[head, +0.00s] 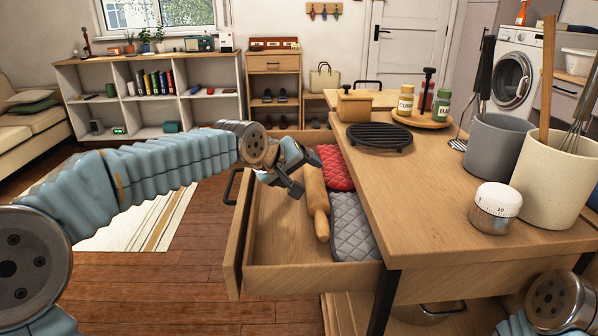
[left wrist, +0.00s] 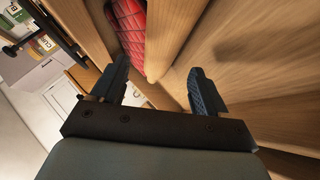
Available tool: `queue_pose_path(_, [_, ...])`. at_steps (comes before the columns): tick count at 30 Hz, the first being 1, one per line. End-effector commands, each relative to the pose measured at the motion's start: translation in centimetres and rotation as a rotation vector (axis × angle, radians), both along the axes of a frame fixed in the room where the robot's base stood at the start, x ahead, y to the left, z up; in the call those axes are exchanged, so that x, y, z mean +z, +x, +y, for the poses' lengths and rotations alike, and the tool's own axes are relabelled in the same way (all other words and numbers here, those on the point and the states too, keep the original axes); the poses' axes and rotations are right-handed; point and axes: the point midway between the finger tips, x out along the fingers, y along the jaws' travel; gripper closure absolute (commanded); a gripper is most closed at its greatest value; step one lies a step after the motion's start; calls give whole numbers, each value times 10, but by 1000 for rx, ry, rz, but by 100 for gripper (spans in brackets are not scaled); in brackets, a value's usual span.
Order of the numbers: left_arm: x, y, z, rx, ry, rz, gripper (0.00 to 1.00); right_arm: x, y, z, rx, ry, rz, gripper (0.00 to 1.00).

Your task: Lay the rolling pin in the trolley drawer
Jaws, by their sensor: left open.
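The wooden rolling pin (head: 316,198) lies lengthwise in the pulled-out trolley drawer (head: 262,254), its near handle pointing toward me. It lies beside a red quilted cloth (head: 336,168) and a grey quilted one (head: 352,226). My left gripper (head: 307,174) is open just above and left of the pin's far part; its fingers hide the far end. In the left wrist view the open fingers (left wrist: 158,76) face a wooden surface, likely the pin (left wrist: 176,32), with the red cloth beside it. I see no grip on it. My right gripper is out of view.
The drawer's left part is bare. Open floor lies left of the drawer.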

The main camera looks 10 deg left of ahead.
Motion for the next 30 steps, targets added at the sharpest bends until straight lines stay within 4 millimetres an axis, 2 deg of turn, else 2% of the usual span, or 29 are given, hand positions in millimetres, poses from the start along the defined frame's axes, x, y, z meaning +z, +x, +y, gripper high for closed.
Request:
queue_pose_path(9, [48,-57,25,3,0,-6,26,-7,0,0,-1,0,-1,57])
queue_pose_path(15, [68,-80,35,2,0,-4,26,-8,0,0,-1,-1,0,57])
queue_pose_path(20, [74,-87,37,1,0,-2,26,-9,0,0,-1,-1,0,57])
queue_pose_path(30, [74,-87,37,1,0,-1,26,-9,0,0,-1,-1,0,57])
